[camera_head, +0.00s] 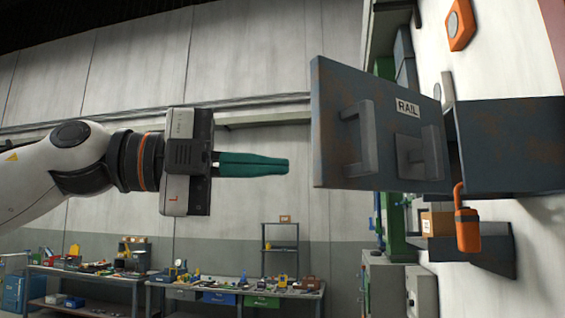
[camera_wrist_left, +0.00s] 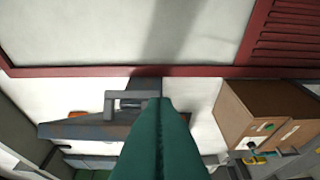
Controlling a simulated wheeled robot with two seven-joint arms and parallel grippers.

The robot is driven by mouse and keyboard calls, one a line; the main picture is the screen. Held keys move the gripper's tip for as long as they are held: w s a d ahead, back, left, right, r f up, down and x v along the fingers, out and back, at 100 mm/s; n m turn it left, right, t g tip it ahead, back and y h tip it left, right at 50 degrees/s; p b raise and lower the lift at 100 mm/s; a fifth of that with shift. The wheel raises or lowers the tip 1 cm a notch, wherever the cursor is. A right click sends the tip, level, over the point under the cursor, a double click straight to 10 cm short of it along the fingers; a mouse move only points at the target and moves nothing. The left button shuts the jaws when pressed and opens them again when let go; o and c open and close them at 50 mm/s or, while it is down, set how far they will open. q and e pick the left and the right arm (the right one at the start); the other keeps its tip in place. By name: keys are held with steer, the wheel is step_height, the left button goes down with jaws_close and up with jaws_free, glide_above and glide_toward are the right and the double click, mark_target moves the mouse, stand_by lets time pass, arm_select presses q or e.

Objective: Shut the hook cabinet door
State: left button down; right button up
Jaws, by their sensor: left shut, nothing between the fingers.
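A worn grey-blue cabinet door (camera_head: 335,105) with a bar handle (camera_head: 361,140) stands swung out from the wall in the head view. A white RAIL label sits near its upper right; I see no hook label. A dark grey-blue cabinet body (camera_head: 515,145) is to its right on the wall. A second handle (camera_head: 420,150) shows right of the first. My left gripper (camera_head: 284,165) has its green fingers shut and empty, pointing right, a short gap left of the door's edge. In the wrist view its fingers (camera_wrist_left: 155,105) partly cover a grey-blue panel with a handle (camera_wrist_left: 125,97). My right gripper is out of view.
An orange padlock-shaped thing (camera_head: 468,228) hangs below the cabinet body. A small brown box (camera_head: 437,223) is beside it. Cluttered workbenches (camera_head: 235,290) stand far back. The wrist view shows a brown cabinet (camera_wrist_left: 255,110) at right. Space between gripper and door looks clear.

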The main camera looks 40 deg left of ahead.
mark_target(356, 174)
arm_select(q)
steer(key=p+x, duration=0.4)
steer(key=x, duration=0.5)
steer(key=a+p, duration=0.1)
steer(key=a, duration=0.1)
steer(key=w+a+p, duration=0.1)
steer(key=a, duration=0.1)
steer(key=shift+a, duration=0.2)
steer(key=shift+d, duration=0.3)
steer(key=shift+a, duration=0.1)
